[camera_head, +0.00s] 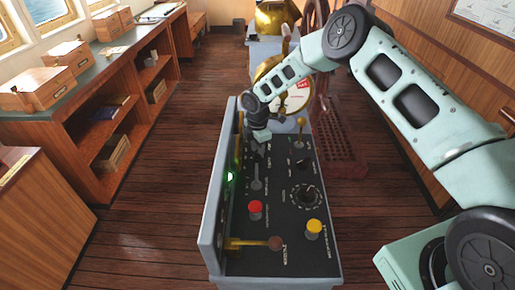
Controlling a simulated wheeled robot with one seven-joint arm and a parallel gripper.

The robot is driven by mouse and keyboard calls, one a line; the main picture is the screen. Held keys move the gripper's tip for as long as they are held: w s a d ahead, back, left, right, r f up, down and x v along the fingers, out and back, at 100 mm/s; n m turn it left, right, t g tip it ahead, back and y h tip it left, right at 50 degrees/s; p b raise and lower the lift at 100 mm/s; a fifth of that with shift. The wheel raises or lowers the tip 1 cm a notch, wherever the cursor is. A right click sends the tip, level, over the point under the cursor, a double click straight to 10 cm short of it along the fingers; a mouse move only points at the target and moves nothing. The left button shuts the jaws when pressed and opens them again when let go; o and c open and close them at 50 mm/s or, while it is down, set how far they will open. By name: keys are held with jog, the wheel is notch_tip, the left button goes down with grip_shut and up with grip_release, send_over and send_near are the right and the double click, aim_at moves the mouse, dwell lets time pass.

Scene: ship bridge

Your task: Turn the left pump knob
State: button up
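The control console (284,262) stands in the middle of the head view with a dark sloping panel. A black rotary knob (303,164) sits on its right half, with a larger ringed dial (305,195) nearer me. The labels are too small to read, so I cannot tell which control is the left pump knob. My gripper (260,147) points down over the panel's far left part. Its fingers are small and dark against the panel. I cannot tell whether they are open or touch anything, and the controls beneath are partly hidden.
A red button (255,208), a yellow button (314,227), a brass lever (255,243) and a brass ball-topped lever (300,127) rise from the panel. A green light (230,177) glows at its left wall. Shelves with boxes (85,130) line the left; floor between is clear.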

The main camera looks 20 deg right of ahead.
jog(key=shift+f, duration=1.05)
grip_shut()
